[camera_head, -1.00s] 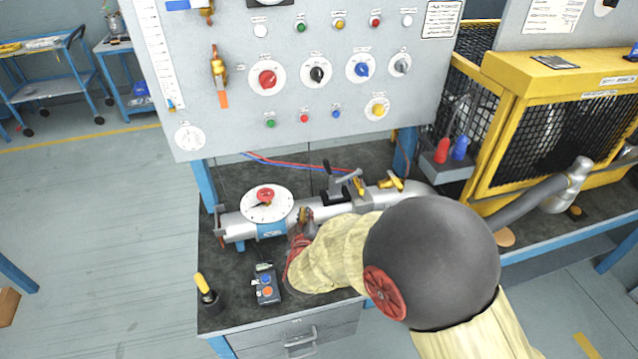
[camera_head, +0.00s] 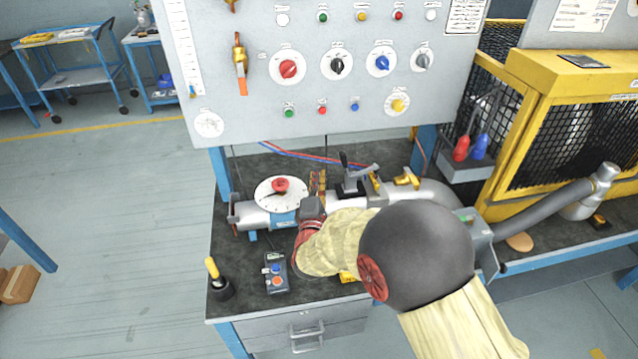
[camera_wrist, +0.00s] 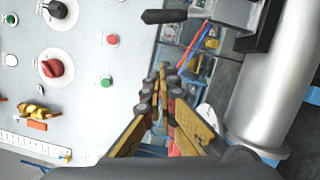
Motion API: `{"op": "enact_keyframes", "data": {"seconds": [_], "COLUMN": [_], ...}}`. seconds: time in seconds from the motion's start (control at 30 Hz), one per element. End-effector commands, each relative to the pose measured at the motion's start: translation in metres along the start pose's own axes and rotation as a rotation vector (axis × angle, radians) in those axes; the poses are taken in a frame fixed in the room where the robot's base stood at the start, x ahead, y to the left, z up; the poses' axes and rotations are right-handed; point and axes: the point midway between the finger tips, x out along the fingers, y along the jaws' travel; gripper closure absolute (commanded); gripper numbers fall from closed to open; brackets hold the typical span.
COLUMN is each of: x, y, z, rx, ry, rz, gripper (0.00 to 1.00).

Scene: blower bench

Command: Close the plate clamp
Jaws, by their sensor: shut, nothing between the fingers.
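The plate clamp (camera_head: 352,183) is a grey metal clamp with a black-tipped lever, on a black base beside the silver pipe on the bench. Its lever stands raised in the head view.
The white dial with a red knob (camera_head: 280,191) sits on the pipe left of my gripper. The control panel (camera_head: 260,110) rises behind. A yellow cage (camera_head: 575,90) stands right.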

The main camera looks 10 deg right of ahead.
Motion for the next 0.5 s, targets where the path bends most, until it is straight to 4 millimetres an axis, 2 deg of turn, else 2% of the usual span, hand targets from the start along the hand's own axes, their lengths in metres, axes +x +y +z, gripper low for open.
{"op": "enact_keyframes", "data": {"seconds": [0.1,0.33,0.5], "x": [0.024,0.062,0.054], "y": [-0.003,-0.003,-0.001], "z": [0.0,0.0,0.019], "rx": [0.001,0.002,0.003], "ry": [-0.003,-0.001,-0.002], "rz": [0.001,-0.001,0.001], "gripper": [1.0,1.0,1.0]}}
